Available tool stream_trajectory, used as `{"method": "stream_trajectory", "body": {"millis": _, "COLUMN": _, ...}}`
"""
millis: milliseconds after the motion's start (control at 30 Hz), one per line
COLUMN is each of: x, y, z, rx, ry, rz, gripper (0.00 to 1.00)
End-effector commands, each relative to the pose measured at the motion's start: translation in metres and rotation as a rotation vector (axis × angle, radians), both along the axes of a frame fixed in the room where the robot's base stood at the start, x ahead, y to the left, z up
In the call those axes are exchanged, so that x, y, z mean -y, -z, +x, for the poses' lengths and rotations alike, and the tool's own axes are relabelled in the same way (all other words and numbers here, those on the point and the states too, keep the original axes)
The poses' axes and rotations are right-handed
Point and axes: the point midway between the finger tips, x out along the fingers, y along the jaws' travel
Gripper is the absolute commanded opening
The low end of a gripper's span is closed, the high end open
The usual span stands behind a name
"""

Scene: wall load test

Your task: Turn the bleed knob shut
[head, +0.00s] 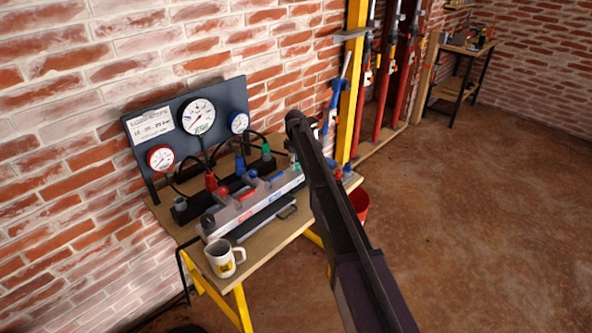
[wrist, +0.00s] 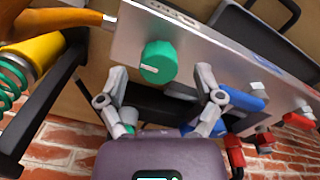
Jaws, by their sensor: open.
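A green knob (wrist: 158,62) with a pale mark on its rim sits on the silver face of a valve block (wrist: 200,38) in the wrist view. I cannot read a label naming it as the bleed knob. My gripper (wrist: 161,73) is open, one finger on each side of the knob in the picture; I see no clear contact. In the head view the long grey block (head: 255,203) lies on the bench, and my dark arm crosses in front of its right end. The gripper and the green knob cannot be made out there.
A gauge board (head: 190,122) stands at the back of the wooden bench (head: 262,240). A mug (head: 222,258) stands near its front edge. Blue (wrist: 248,104) and red (wrist: 297,121) fittings and hoses crowd the block. A red bucket (head: 360,203) stands beside the bench; open floor lies right.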

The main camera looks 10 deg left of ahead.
Motion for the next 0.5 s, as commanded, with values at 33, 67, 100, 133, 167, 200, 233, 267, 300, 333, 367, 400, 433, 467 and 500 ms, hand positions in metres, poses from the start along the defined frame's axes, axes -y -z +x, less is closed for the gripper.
{"method": "stream_trajectory", "body": {"millis": 33, "x": -0.0001, "y": 0.0063, "z": 0.0000, "rx": 0.000, "ry": 0.000, "rz": 0.000, "gripper": 0.85}}
{"method": "stream_trajectory", "body": {"millis": 67, "x": -0.0001, "y": 0.0077, "z": 0.0000, "rx": 0.000, "ry": 0.000, "rz": 0.000, "gripper": 0.85}}
{"method": "stream_trajectory", "body": {"millis": 100, "x": -0.0001, "y": 0.0093, "z": 0.0001, "rx": 0.000, "ry": 0.000, "rz": 0.000, "gripper": 0.85}}
{"method": "stream_trajectory", "body": {"millis": 133, "x": -0.0001, "y": 0.0104, "z": 0.0002, "rx": 0.000, "ry": 0.000, "rz": 0.000, "gripper": 0.85}}
{"method": "stream_trajectory", "body": {"millis": 167, "x": -0.0002, "y": 0.0113, "z": 0.0001, "rx": 0.000, "ry": 0.000, "rz": 0.000, "gripper": 0.85}}
{"method": "stream_trajectory", "body": {"millis": 200, "x": -0.0002, "y": 0.0123, "z": 0.0001, "rx": 0.000, "ry": 0.000, "rz": 0.000, "gripper": 0.85}}
{"method": "stream_trajectory", "body": {"millis": 233, "x": -0.0001, "y": 0.0128, "z": 0.0001, "rx": 0.000, "ry": 0.000, "rz": 0.000, "gripper": 0.85}}
{"method": "stream_trajectory", "body": {"millis": 267, "x": -0.0002, "y": 0.0133, "z": 0.0002, "rx": 0.000, "ry": 0.000, "rz": 0.000, "gripper": 0.85}}
{"method": "stream_trajectory", "body": {"millis": 300, "x": -0.0002, "y": 0.0137, "z": 0.0002, "rx": 0.000, "ry": 0.000, "rz": 0.000, "gripper": 0.85}}
{"method": "stream_trajectory", "body": {"millis": 333, "x": -0.0002, "y": 0.0139, "z": 0.0002, "rx": 0.000, "ry": 0.000, "rz": 0.000, "gripper": 0.85}}
{"method": "stream_trajectory", "body": {"millis": 367, "x": -0.0003, "y": 0.0140, "z": 0.0002, "rx": 0.000, "ry": 0.000, "rz": 0.000, "gripper": 0.85}}
{"method": "stream_trajectory", "body": {"millis": 400, "x": -0.0003, "y": 0.0141, "z": 0.0001, "rx": 0.000, "ry": 0.000, "rz": 0.000, "gripper": 0.85}}
{"method": "stream_trajectory", "body": {"millis": 433, "x": -0.0003, "y": 0.0140, "z": 0.0002, "rx": 0.000, "ry": 0.000, "rz": 0.000, "gripper": 0.85}}
{"method": "stream_trajectory", "body": {"millis": 467, "x": -0.0003, "y": 0.0139, "z": 0.0001, "rx": 0.000, "ry": 0.000, "rz": 0.000, "gripper": 0.85}}
{"method": "stream_trajectory", "body": {"millis": 500, "x": -0.0004, "y": 0.0138, "z": 0.0001, "rx": 0.000, "ry": 0.000, "rz": 0.000, "gripper": 0.85}}
